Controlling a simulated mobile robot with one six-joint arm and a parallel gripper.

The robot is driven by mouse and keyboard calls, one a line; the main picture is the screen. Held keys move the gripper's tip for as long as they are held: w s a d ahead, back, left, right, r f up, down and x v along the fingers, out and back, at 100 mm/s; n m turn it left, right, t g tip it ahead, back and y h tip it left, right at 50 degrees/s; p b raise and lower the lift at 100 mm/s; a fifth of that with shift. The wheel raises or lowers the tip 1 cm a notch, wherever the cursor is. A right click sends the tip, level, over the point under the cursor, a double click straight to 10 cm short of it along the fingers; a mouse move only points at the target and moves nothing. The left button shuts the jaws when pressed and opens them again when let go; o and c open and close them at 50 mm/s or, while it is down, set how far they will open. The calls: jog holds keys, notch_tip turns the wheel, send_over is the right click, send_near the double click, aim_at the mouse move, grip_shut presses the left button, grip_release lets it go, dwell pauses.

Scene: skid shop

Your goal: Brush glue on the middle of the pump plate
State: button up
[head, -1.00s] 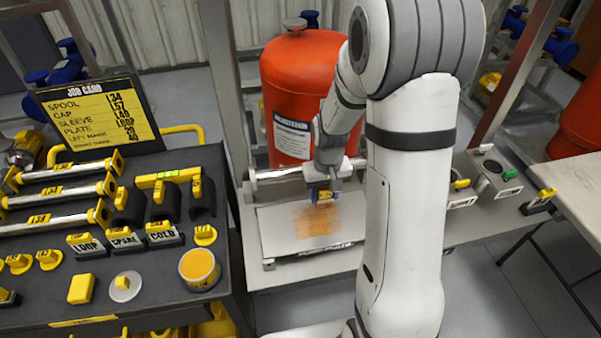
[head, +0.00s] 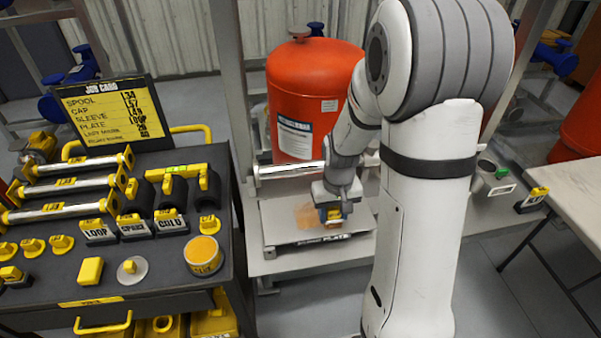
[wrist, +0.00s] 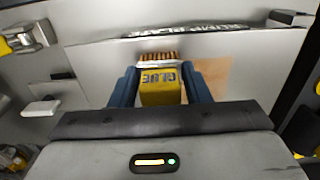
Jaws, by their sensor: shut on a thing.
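The pump plate is a pale flat panel (head: 281,232) on the low bench in the head view; it fills much of the wrist view (wrist: 95,65). A tan-orange patch (head: 305,214) lies near its middle, partly hidden by my gripper. The patch also shows in the wrist view (wrist: 214,74), to the right of the brush. My gripper (head: 334,221) is over the right part of the plate. In the wrist view its blue fingers (wrist: 161,92) are shut on the yellow glue brush (wrist: 160,78), bristles pointing away. I cannot tell whether the bristles touch the plate.
A red tank (head: 312,95) stands behind the plate. A dark cart (head: 150,262) at left holds rods, labelled blocks and a round yellow-topped pot (head: 203,255). A job card (head: 107,115) stands on it. A switch box (head: 492,182) is at right.

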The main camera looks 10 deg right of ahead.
aim_at(336, 209)
jog(key=r, duration=0.1)
jog(key=r+p, duration=0.1)
jog(key=r, duration=0.1)
jog(key=shift+s+p, duration=0.25)
jog(key=shift+p, duration=0.15)
jog(key=shift+r+p, duration=1.8)
jog(key=shift+r, duration=0.85)
jog(key=shift+s+f, duration=0.1)
